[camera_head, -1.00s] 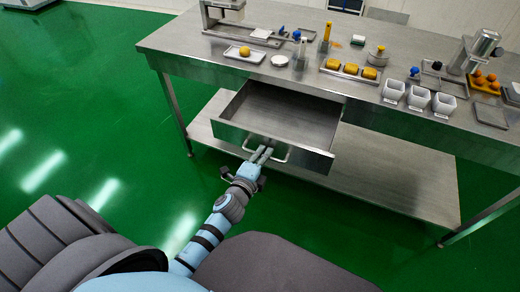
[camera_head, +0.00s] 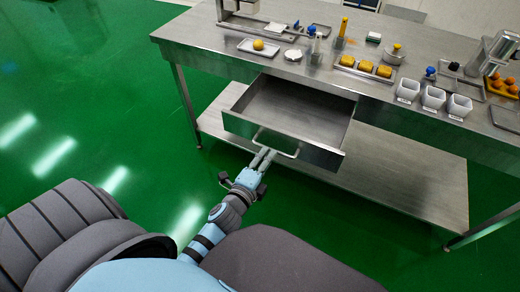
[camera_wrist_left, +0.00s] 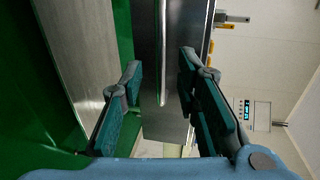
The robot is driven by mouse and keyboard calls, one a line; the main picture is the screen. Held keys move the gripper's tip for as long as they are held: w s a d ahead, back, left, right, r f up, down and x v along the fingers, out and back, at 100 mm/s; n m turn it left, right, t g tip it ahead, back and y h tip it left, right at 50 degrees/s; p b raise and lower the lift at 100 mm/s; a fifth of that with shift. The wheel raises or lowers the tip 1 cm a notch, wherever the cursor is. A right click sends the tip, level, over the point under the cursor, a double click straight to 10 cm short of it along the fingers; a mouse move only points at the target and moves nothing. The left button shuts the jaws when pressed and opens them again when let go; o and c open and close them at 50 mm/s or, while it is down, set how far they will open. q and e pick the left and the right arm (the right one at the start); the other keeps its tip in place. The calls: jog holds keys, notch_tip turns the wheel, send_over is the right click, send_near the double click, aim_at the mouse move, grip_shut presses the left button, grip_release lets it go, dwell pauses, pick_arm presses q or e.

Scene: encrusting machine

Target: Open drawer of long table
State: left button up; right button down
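The long metal table (camera_head: 215,55) has its drawer (camera_head: 280,135) pulled well out, and the drawer's inside is empty. A bar handle (camera_head: 284,153) runs across the drawer front; it also shows in the left wrist view (camera_wrist_left: 162,60) as an upright bar. My left gripper (camera_head: 266,153) is just in front of the handle. In the left wrist view my left gripper (camera_wrist_left: 160,72) has its fingers clearly apart, with the bar in the gap between them and touching neither finger. My right gripper is not in view.
A lower shelf (camera_head: 400,190) lies under the drawer. The tabletop holds a plate with a yellow ball (camera_head: 258,45), yellow blocks in a tray (camera_head: 365,65), white cups (camera_head: 433,97) and a tray of orange balls (camera_head: 500,85). The green floor (camera_head: 90,110) at left is clear.

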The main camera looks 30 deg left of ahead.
pick_arm(q)
jog(key=v, duration=0.6)
jog(key=shift+s, duration=0.25)
jog(key=shift+d+r, duration=0.1)
jog(key=shift+r, duration=0.05)
jog(key=s+a+f+n+g+p, duration=0.1)
jog(key=s+f+n+g, duration=0.45)
jog(key=s+f, duration=0.55)
jog(key=s+f+n+g+p, duration=0.2)
jog(key=s+f+n+g, duration=0.35)
jog(key=f, duration=1.05)
jog(key=s+a+f+n+g+p, duration=0.1)
jog(key=s+f+n, duration=0.1)
jog(key=s, duration=0.6)
jog(key=s+a+f+n+g+p, duration=0.1)
jog(key=s+f+n+g+p, duration=0.1)
jog(key=s, duration=0.6)
jog(key=shift+f+n+g+h, duration=0.25)
jog(key=shift+n+g+h, duration=0.05)
jog(key=shift+n, duration=0.6)
jog(key=shift+a, duration=0.1)
